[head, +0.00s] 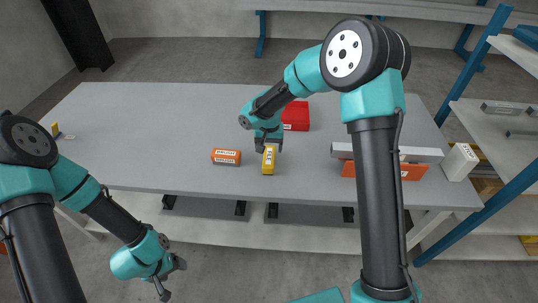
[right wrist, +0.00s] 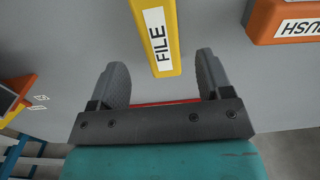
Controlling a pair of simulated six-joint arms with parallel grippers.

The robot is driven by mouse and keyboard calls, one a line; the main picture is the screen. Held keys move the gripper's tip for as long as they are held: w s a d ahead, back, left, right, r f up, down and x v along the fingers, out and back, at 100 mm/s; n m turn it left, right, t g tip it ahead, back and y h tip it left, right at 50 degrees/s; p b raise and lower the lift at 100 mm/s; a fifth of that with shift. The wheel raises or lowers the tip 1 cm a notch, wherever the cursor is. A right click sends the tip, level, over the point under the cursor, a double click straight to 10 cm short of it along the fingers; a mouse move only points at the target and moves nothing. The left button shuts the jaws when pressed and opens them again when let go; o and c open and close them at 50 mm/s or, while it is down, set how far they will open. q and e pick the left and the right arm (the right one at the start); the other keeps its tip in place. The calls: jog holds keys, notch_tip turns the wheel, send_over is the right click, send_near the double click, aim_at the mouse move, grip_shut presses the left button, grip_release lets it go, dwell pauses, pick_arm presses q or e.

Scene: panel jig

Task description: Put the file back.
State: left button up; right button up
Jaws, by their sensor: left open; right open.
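The file (head: 268,164) is a yellow block with a white label, lying on the grey table near its front edge. In the right wrist view the file (right wrist: 166,62) shows its label reading FILE. My right gripper (head: 267,145) is open at the file's far end. My left gripper (head: 166,283) is open and empty, low in front of the table, away from the file.
An orange labelled block (head: 226,157) lies left of the file. A red box (head: 297,116) stands behind it. A grey bar (head: 420,154) with an orange piece (head: 412,173) and a white block (head: 460,162) are at the right. The table's left half is mostly clear.

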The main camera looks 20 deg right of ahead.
aim_at(269, 156)
notch_tip(269, 156, up, 5)
jog(key=shift+r, duration=0.1)
dwell(0.7)
